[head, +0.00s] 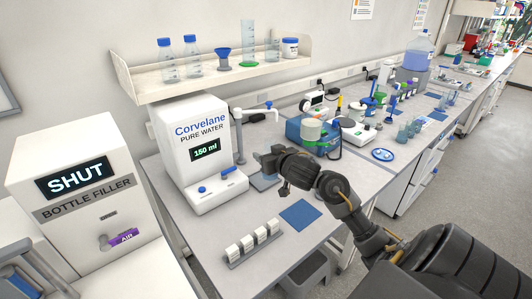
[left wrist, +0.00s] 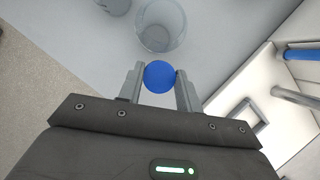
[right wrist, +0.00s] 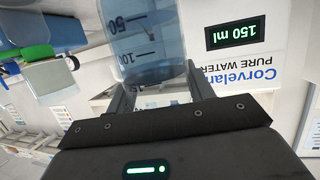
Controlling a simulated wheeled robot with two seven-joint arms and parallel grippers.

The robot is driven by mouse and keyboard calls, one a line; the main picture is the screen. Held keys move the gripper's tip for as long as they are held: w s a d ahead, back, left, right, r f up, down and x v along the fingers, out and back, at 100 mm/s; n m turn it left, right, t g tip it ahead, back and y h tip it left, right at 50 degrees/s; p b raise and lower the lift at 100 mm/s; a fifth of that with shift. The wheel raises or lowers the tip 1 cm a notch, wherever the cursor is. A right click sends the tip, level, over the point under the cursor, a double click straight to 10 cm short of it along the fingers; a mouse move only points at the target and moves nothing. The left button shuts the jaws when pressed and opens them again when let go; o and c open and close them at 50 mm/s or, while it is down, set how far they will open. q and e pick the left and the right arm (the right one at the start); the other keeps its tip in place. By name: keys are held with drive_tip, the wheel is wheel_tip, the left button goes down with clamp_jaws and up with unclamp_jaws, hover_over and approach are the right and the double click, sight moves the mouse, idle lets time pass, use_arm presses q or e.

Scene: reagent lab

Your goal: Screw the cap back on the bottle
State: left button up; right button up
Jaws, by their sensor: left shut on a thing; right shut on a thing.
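A round blue cap (left wrist: 160,75) sits between the fingers of my left gripper (left wrist: 158,80), which is shut on it. That gripper is outside the head view. My right gripper (right wrist: 158,88) is shut on a clear, blue-tinted bottle (right wrist: 145,45) with black volume marks, in front of the Corvelane pure water unit. The bottle's neck is outside the right wrist view. In the head view the right gripper (head: 268,160) is beside the water unit, and the bottle cannot be made out there. Cap and bottle are apart.
The pure water unit (head: 197,150) reads 150 ml. The bottle filler (head: 85,185) at the left reads SHUT. A clear vessel (left wrist: 161,24) stands beyond the cap. A rack of white blocks (head: 252,244) and a blue mat (head: 301,214) lie on the bench, with bare surface around them.

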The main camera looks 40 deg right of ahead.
drive_tip(key=shift+s+a+r, duration=0.1)
drive_tip(key=shift+s, duration=0.05)
drive_tip(key=o, duration=0.5)
drive_tip(key=c, duration=0.8)
